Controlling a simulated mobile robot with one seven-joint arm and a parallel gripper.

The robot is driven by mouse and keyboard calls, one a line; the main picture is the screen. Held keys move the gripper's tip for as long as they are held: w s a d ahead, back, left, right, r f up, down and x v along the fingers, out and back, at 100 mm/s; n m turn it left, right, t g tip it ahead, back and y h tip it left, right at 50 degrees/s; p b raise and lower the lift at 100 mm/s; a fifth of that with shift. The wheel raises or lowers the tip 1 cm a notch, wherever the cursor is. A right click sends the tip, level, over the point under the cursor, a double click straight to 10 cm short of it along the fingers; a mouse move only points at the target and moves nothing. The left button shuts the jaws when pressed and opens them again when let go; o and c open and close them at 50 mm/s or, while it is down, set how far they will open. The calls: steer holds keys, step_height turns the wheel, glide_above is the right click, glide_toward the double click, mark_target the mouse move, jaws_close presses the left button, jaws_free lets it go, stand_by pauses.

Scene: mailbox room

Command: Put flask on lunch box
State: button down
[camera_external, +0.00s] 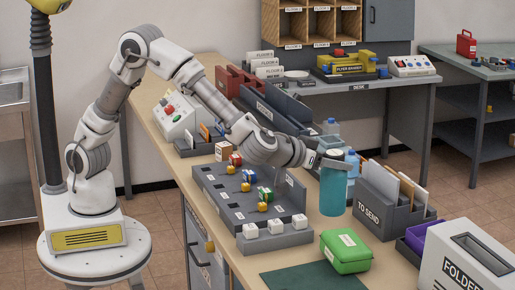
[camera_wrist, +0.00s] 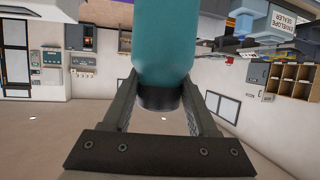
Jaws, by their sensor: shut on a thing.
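A teal flask (camera_external: 333,187) with a dark top is held upright at the end of my arm, above the right side of the table. My gripper (camera_external: 333,161) is shut on the flask near its dark top. In the wrist view the teal flask (camera_wrist: 163,45) runs up between the two fingers of my gripper (camera_wrist: 163,98), with its dark end between them. The green lunch box (camera_external: 345,250) with a white label lies on the table, below and slightly right of the flask. The flask is apart from the lunch box.
A grey "TO SEND" holder (camera_external: 385,210) with envelopes stands right of the flask. A white folder box (camera_external: 465,260) is at the front right. A grey sorting tray (camera_external: 245,205) with small coloured items lies to the left. A dark green mat (camera_external: 305,276) lies in front.

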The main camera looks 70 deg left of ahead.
steer(key=s+d+r, duration=0.2)
steer(key=s+d, duration=0.2)
steer(key=d, duration=0.1)
steer(key=w+a+f+b, duration=0.2)
steer(key=w+a+f, duration=0.4)
steer(key=w+f, duration=0.3)
steer(key=shift+w+f+m+h+b, duration=0.3)
steer(key=shift+w+f+h, duration=0.1)
steer(key=shift+f, duration=0.65)
steer(key=shift+a, duration=0.1)
steer(key=shift+f, duration=0.55)
steer(key=shift+c, duration=0.9)
jaws_free()
